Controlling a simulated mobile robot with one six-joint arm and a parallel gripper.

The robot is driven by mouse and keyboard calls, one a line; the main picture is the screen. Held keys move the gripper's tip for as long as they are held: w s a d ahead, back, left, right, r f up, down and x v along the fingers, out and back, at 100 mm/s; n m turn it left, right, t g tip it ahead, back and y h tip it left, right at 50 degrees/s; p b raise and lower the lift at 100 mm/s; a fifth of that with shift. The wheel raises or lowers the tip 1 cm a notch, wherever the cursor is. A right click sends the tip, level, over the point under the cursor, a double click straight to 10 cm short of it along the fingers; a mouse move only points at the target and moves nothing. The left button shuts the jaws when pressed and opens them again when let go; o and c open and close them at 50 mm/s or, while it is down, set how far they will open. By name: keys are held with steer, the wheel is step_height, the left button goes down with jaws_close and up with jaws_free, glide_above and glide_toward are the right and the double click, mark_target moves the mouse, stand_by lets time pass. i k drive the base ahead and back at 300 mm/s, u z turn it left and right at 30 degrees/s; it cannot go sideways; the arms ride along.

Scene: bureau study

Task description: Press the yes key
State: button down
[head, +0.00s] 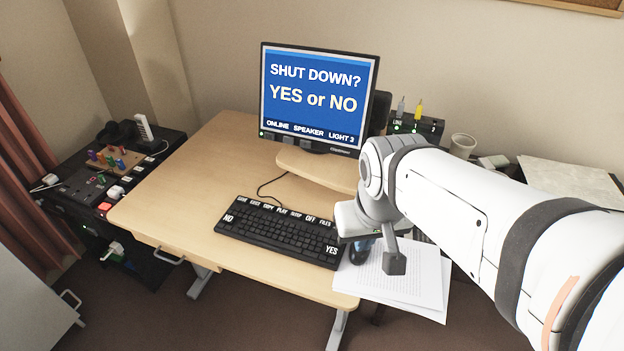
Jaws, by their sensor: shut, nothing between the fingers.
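The black keyboard (275,228) lies on the wooden desk. The yes key (331,250), marked YES in white, is at its near right corner, and the NO key (228,218) is at its left end. The monitor (318,97) shows "SHUT DOWN? YES or NO" on blue. My gripper (395,263) points down, shut and empty, to the right of the yes key in the picture and in front of the papers. It appears apart from the keyboard; its exact height is hard to tell. My arm hides the area behind it.
A raised shelf (315,168) sits under the monitor. A cup (462,146) stands behind my arm. The desk's left part is clear.

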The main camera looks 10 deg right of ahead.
mark_target(332, 251)
steer(key=z, duration=0.9)
steer(key=k, duration=1.4)
steer(key=u, duration=0.45)
steer(key=i, duration=1)
steer(key=u, duration=0.05)
